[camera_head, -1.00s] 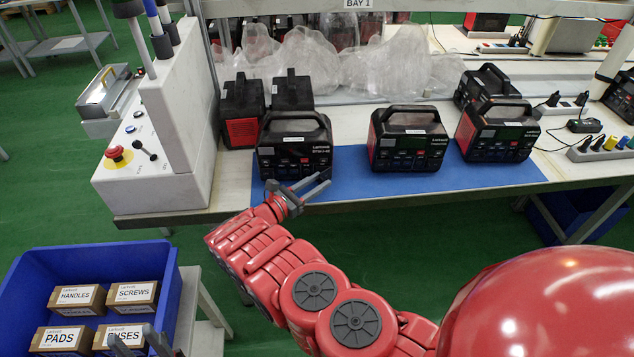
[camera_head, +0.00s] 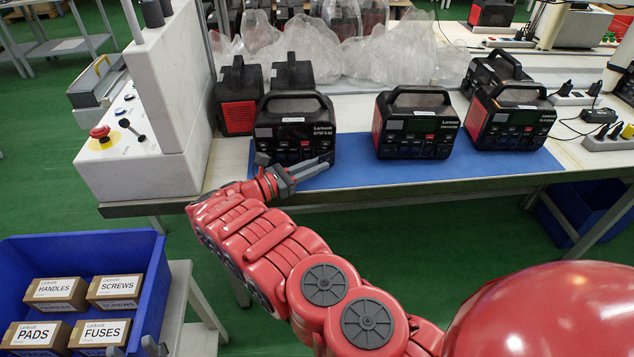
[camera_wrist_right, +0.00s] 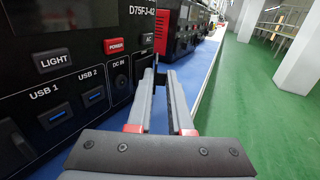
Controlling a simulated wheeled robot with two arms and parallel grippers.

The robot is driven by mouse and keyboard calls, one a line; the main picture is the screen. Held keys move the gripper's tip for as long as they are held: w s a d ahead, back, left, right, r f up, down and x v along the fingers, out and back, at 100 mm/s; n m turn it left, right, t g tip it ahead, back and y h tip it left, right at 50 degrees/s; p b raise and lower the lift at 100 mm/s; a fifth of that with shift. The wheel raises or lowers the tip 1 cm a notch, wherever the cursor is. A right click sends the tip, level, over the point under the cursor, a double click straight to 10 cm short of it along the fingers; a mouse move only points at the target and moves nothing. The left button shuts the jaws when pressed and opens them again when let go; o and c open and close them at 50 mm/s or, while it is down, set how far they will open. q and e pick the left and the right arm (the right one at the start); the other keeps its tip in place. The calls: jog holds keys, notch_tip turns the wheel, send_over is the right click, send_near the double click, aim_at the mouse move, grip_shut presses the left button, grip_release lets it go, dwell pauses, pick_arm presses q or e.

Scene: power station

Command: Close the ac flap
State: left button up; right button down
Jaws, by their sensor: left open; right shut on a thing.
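The power station (camera_head: 294,128) on the left of the blue mat is a black box with a top handle; its front faces me. In the right wrist view its front panel (camera_wrist_right: 60,35) shows LIGHT, POWER, USB and AC labels. My right gripper (camera_head: 310,168) is at the front of this station. In the wrist view its fingers (camera_wrist_right: 161,74) are close together at the flap, shut on it; the exact contact is hard to see. My left gripper (camera_head: 135,350) shows only its fingertips at the bottom edge, by the blue bin.
Other power stations stand on the mat (camera_head: 360,172) to the right (camera_head: 418,128) and behind. A white control box (camera_head: 160,110) with a red button stands left. A blue bin (camera_head: 160,270) holds labelled boxes. Clear plastic bags lie behind.

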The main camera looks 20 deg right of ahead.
jog(key=shift+w+a+f+m+g+b, duration=0.15)
jog(key=shift+m+g+b, duration=0.25)
jog(key=shift+b, duration=1.5)
jog(key=shift+w+d+f+m+g+b, duration=0.1)
jog(key=shift+w+f+m+g+b, duration=0.3)
jog(key=shift+b, duration=1.5)
jog(key=shift+s+r+g+b, duration=0.2)
jog(key=shift+r+g+b, duration=0.2)
jog(key=shift+r, duration=0.1)
jog(key=shift+r, duration=0.1)
jog(key=c, duration=0.9)
grip_release()
jog(key=shift+s, duration=0.15)
jog(key=shift+a+r, duration=0.1)
jog(key=shift+a, duration=0.05)
